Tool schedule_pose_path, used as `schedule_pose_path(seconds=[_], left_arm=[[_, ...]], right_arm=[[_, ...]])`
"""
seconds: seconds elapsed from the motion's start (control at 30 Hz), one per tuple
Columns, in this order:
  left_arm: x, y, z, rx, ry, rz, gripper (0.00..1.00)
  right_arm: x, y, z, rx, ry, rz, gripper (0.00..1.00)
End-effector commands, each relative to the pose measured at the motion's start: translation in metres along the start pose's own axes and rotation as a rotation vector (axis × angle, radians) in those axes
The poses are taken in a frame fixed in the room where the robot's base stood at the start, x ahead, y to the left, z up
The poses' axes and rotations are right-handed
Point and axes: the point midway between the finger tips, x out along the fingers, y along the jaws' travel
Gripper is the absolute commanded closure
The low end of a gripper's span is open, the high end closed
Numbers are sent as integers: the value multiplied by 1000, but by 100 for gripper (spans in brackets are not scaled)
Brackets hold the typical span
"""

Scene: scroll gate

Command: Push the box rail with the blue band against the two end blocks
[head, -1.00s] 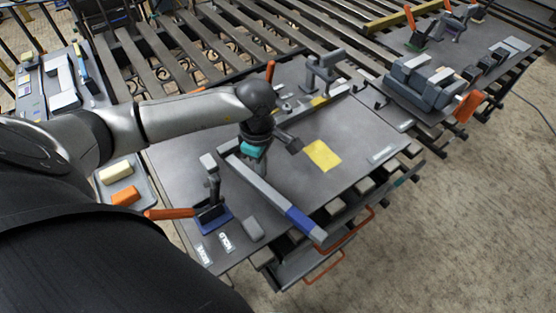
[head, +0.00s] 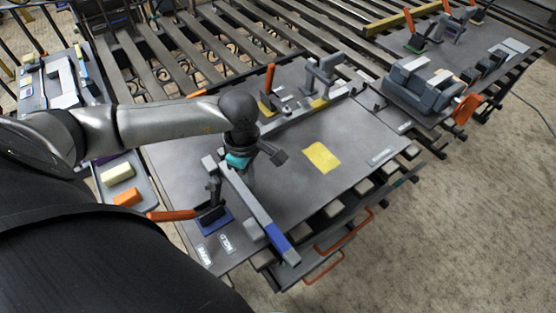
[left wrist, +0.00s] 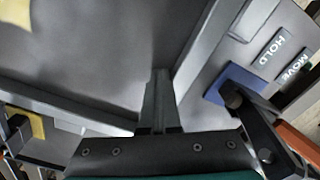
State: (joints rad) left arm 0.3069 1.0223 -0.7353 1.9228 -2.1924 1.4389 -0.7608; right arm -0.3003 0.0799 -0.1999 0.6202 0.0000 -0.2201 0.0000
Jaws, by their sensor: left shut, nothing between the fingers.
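The grey box rail (head: 252,203) with the blue band (head: 278,237) lies slantwise on the grey table, its banded end at the front edge. One grey end block (head: 254,229) is at its left side near the band and looks touching or nearly so. The other end block (head: 209,163) is by the rail's far end; I cannot tell whether they touch. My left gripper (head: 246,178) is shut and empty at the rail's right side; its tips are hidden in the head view. In the left wrist view the shut fingers (left wrist: 158,105) are close beside the rail (left wrist: 197,45). My right gripper is not in view.
A toggle clamp with an orange handle (head: 172,215) and blue base stands left of the rail. HOLD and MOVE labels lie near it. A second rail (head: 300,116) runs along the table's back. A yellow patch (head: 322,157) lies on the clear table right of my gripper.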

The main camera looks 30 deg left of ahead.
Motion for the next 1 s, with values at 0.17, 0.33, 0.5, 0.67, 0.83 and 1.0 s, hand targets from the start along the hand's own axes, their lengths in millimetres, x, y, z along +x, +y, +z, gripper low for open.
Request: schedule_pose_path(seconds=[0.17,0.33,0.5,0.67,0.83,1.0], left_arm=[[0,-7,-5,-1,5,-4,100],[1,-7,-5,-2,7,-7,100],[1,-8,-6,-2,9,-9,100],[2,-6,-5,-2,9,-10,100],[3,1,-1,-2,7,-9,100],[2,10,5,-2,4,-4,100]], right_arm=[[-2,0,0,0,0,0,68],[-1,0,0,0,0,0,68],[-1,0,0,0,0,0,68],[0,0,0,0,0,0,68],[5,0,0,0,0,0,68],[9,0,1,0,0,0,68]])
